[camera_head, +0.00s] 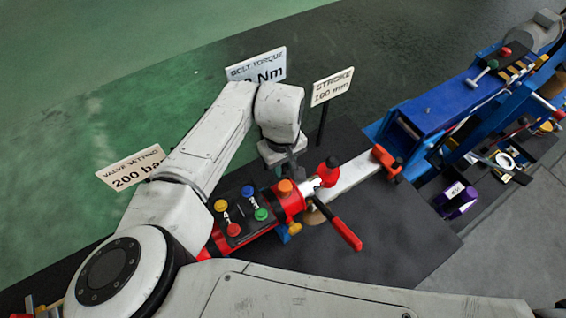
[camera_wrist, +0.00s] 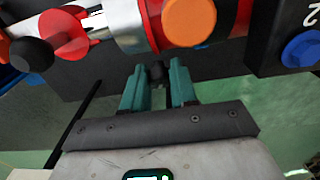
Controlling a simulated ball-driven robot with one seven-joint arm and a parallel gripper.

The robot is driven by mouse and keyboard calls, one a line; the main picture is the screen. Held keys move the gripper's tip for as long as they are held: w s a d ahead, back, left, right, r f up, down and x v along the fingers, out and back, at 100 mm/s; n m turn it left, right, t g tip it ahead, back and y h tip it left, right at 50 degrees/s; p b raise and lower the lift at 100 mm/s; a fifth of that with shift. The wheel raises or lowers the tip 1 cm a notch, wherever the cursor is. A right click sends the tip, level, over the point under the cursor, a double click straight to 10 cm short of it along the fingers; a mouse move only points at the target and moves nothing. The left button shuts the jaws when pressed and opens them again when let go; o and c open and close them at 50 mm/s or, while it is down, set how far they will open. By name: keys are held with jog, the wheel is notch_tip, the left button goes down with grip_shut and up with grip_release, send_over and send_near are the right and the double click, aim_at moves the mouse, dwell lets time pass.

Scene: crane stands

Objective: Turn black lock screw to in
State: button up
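A small dark knob, which looks like the black lock screw (camera_wrist: 157,72), sticks out from the side of the red and silver cylinder unit (camera_wrist: 125,22) in the wrist view. My gripper (camera_wrist: 158,80) has its two teal fingers on either side of this knob, with the tips level with it. The fingers stand apart, and I see no clear grip on the knob. In the head view my gripper (camera_head: 290,172) is at the far side of the red unit (camera_head: 292,200), and the screw is hidden there.
A black ball knob (camera_wrist: 32,54) on a red part and an orange cap (camera_wrist: 188,20) are close by. The panel has several coloured knobs, including a blue one (camera_wrist: 302,50). A red lever (camera_head: 345,232) juts toward the front. Signs, including the stroke sign (camera_head: 332,87), stand behind.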

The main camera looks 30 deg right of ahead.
grip_shut()
